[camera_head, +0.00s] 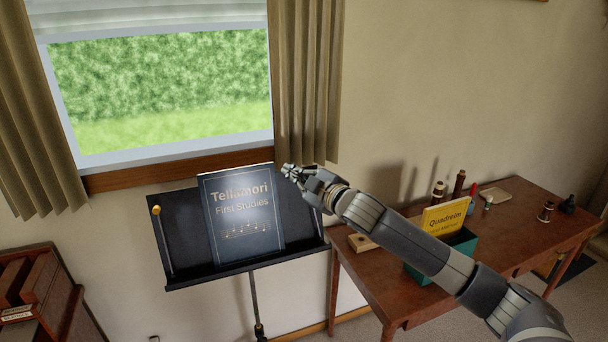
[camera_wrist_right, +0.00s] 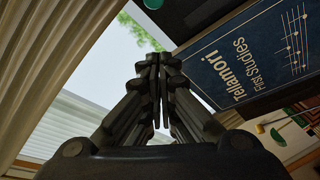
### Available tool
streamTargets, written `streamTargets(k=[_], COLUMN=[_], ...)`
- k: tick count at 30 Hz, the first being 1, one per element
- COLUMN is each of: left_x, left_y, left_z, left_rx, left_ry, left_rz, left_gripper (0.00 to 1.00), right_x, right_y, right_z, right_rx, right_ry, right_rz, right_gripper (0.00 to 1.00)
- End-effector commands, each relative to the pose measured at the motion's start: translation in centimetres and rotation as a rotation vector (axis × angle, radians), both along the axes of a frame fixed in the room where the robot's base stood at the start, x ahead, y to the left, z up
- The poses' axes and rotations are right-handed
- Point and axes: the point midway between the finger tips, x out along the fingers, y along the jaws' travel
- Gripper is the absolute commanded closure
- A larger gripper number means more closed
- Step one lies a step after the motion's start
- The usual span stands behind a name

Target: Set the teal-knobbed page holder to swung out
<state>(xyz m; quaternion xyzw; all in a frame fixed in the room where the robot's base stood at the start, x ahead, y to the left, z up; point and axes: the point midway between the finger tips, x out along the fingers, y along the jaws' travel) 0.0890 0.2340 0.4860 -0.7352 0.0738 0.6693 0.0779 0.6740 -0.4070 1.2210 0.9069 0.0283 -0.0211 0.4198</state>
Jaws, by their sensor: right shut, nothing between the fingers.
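A black music stand (camera_head: 180,240) stands below the window. A dark blue book, "Tellamori First Studies" (camera_head: 243,215), rests upright on it; it also shows in the right wrist view (camera_wrist_right: 245,70). A teal knob of a page holder (camera_wrist_right: 153,4) is cut by the top edge of the right wrist view, by the stand's dark board. In the head view that holder cannot be made out near my right gripper. My right gripper (camera_head: 288,170) is shut and empty at the book's upper right corner; its closed fingers show in the wrist view (camera_wrist_right: 153,60). My left gripper is out of view.
A yellow-knobbed page holder (camera_head: 156,211) stands at the stand's left side. A curtain (camera_head: 310,90) hangs close behind my right gripper. A wooden desk (camera_head: 375,285) on the right bears a teal box (camera_head: 462,244) with a yellow book (camera_head: 443,218). A wooden shelf unit (camera_head: 38,275) stands lower left.

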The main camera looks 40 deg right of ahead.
Motion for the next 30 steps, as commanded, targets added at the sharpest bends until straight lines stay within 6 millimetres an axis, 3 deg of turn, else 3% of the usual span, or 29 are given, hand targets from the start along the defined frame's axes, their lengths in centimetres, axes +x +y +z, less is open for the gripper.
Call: streamTargets(k=[4, 14, 30], left_x=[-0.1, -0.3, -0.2], left_y=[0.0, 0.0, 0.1], left_z=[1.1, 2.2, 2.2], left_rx=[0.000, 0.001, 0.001], left_ry=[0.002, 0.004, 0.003], left_rz=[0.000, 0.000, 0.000], left_gripper=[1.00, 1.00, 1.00], right_x=[1.6, 0.3, 0.0], right_y=[-0.1, -2.5, -3.3], right_z=[0.0, -2.1, -2.4], right_rx=[0.001, -0.001, 0.018], right_ry=[0.002, 0.002, -0.003], right_rz=[-0.001, 0.001, -0.006], right_gripper=[1.00, 1.00, 1.00])
